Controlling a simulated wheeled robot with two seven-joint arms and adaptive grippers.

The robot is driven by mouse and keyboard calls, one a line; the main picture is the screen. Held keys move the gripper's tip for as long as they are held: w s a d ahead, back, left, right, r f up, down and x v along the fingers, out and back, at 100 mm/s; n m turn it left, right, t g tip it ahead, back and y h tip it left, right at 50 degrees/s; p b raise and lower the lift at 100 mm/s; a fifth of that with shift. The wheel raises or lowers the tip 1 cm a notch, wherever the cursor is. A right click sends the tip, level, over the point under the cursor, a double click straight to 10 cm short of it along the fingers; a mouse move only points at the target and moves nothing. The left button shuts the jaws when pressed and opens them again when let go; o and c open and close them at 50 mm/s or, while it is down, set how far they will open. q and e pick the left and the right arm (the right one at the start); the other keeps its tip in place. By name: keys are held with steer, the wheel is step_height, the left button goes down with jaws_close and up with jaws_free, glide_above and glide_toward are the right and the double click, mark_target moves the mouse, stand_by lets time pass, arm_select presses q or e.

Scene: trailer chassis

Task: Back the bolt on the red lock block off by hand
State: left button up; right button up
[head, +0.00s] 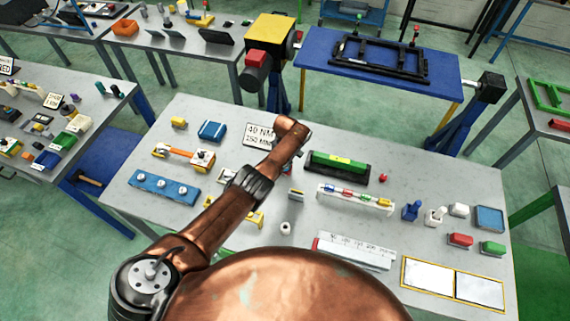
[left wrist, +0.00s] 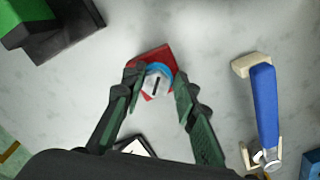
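In the left wrist view, a red lock block (left wrist: 151,57) lies on the grey table. On it is a round bolt (left wrist: 158,79) with a grey head, a dark slot across it and a blue ring around it. My left gripper (left wrist: 159,83) is open, its two dark green-padded fingers on either side of the bolt. A narrow gap seems to show beside the bolt; contact is hard to tell. In the head view my copper left arm reaches over the table and hides the block and the gripper. My right gripper is not in view.
In the left wrist view, a blue-handled tool (left wrist: 264,103) lies to the right and a green block on a black base (left wrist: 45,28) at top left. In the head view, a size sign (head: 259,136), a blue rack (head: 165,187) and a white ruler box (head: 355,251) share the table.

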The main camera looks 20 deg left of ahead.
arm_select(q)
steer(key=shift+o, duration=1.4)
steer(key=shift+w+r, duration=0.1)
steer(key=shift+w, duration=0.05)
steer(key=shift+r, duration=0.1)
steer(key=shift+r, duration=0.15)
steer(key=shift+w+d+r, duration=0.15)
steer(key=shift+r, duration=0.35)
step_height(320, 180, up, 11)
steer(key=shift+f, duration=0.15)
steer(key=shift+a, duration=0.2)
